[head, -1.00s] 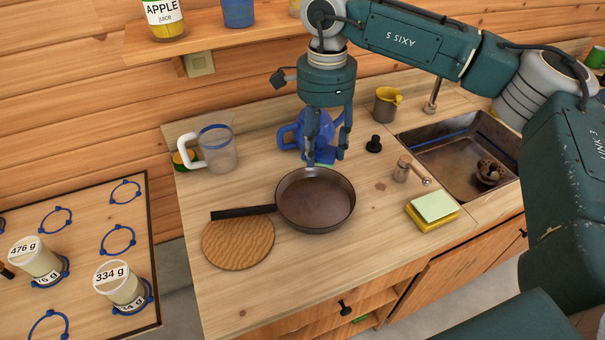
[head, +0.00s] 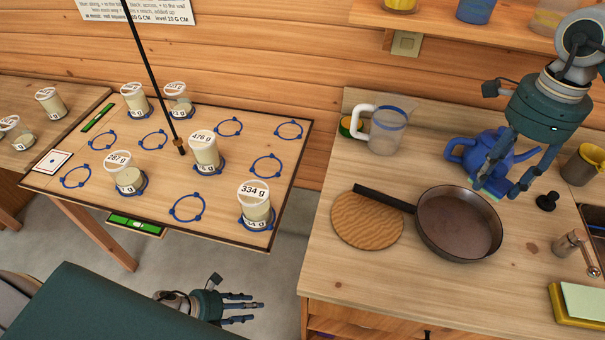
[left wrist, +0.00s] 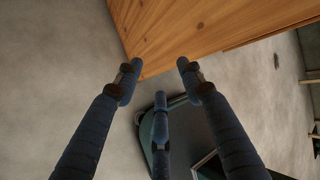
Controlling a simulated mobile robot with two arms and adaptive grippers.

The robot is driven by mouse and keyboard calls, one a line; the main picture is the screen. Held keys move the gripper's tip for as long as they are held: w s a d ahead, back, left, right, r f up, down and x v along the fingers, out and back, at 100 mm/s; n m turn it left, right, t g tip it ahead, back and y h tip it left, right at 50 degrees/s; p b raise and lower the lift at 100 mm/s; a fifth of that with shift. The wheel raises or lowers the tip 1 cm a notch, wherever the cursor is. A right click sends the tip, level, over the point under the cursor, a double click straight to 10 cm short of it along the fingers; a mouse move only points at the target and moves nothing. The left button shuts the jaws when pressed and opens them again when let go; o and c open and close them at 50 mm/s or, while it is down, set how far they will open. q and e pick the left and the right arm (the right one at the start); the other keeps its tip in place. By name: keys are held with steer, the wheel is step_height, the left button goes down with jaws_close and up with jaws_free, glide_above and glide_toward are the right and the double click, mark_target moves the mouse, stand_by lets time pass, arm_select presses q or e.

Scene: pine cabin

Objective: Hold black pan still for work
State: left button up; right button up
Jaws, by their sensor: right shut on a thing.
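The black pan (head: 458,226) sits upright on the wooden counter, its handle (head: 383,199) pointing left over a round wooden board (head: 367,221). My right gripper (head: 493,188) is pointed down just behind the pan's far rim, in front of the blue teapot. Its fingers are around a small green-blue pad (head: 487,191), partly hidden by the fingers; I cannot tell whether the pad touches the pan. My left gripper (head: 246,308) is low, left of the counter and well away from the pan. In the left wrist view its fingers (left wrist: 158,82) are spread and empty, above the floor beside a wooden cabinet.
A table (head: 225,180) with several weighed cups is at left. The counter's front left is clear.

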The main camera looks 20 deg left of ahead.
arm_select(q)
steer(key=s+a+r+m+g, duration=0.3)
steer(key=s+m+g, duration=0.1)
steer(key=s+m, duration=0.3)
steer(key=s+a+r+m+g, duration=0.3)
steer(key=s+m, duration=0.4)
steer(key=s+a+r+m+g, duration=0.3)
steer(key=s+r+m+g, duration=0.1)
steer(key=s+m, duration=0.25)
steer(key=w+d+r+m+t+h, duration=0.1)
steer(key=w+d+r+m+t, duration=0.2)
steer(key=w+r, duration=0.8)
steer(key=w+d+r+m+t+h, duration=0.1)
steer(key=w+d+r+m+h, duration=0.2)
steer(key=w+r, duration=0.85)
steer(key=w+d+r+m+t, duration=0.1)
steer(key=w+d+r+m, duration=0.35)
steer(key=r, duration=1.25)
steer(key=t+h, duration=0.1)
steer(key=t, duration=0.5)
glide_toward(350, 187)
steer(key=shift+n, duration=0.4)
steer(key=x, duration=1)
